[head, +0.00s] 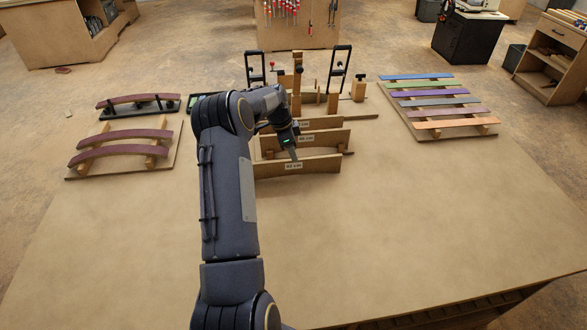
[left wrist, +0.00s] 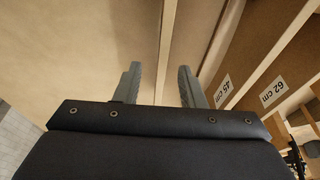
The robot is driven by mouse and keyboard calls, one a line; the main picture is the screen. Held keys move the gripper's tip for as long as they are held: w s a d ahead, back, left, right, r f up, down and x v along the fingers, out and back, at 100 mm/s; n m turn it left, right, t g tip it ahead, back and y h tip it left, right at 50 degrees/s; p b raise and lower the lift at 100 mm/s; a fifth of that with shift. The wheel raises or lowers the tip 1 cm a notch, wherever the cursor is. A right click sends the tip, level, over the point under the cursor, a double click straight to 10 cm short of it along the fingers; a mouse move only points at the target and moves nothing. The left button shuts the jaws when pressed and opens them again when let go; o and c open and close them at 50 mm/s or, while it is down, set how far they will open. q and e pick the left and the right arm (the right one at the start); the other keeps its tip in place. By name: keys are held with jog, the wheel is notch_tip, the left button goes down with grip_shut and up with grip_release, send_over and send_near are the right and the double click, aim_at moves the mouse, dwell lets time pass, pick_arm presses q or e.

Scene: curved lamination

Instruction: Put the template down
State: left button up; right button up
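Several tan curved-top templates stand on edge in a row near the middle of the table. The front template (head: 325,165) carries a white label that I cannot read surely. Behind it are a middle template (head: 335,137) and a rear one (head: 330,122). My left gripper (head: 293,156) is down at the top of the front template. In the left wrist view my left gripper (left wrist: 159,88) has its fingers apart, with a thin board edge (left wrist: 167,40) between them and gaps beside it. Labels reading 45 cm and 62 cm show on boards to the right there. My right gripper is out of view.
Curved dark-red strips lie on a rack (head: 170,155) at the left. Coloured strips lie on a rack (head: 425,130) at the right. Clamps and wooden posts (head: 297,75) stand behind the templates. The table's front and right (head: 400,220) are clear.

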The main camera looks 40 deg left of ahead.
pick_arm(q)
jog(key=shift+b+x, duration=0.3)
jog(key=shift+x, duration=0.8)
jog(key=b, duration=0.1)
send_over(295, 174)
jog(key=f, duration=0.4)
jog(key=shift+w+a+f, duration=0.1)
jog(key=shift+a+f, duration=0.05)
jog(key=shift+a, duration=0.15)
jog(key=shift+w+f, duration=0.15)
jog(key=shift+f, duration=0.25)
jog(key=shift+r, duration=0.1)
jog(key=shift+c, duration=0.5)
grip_shut()
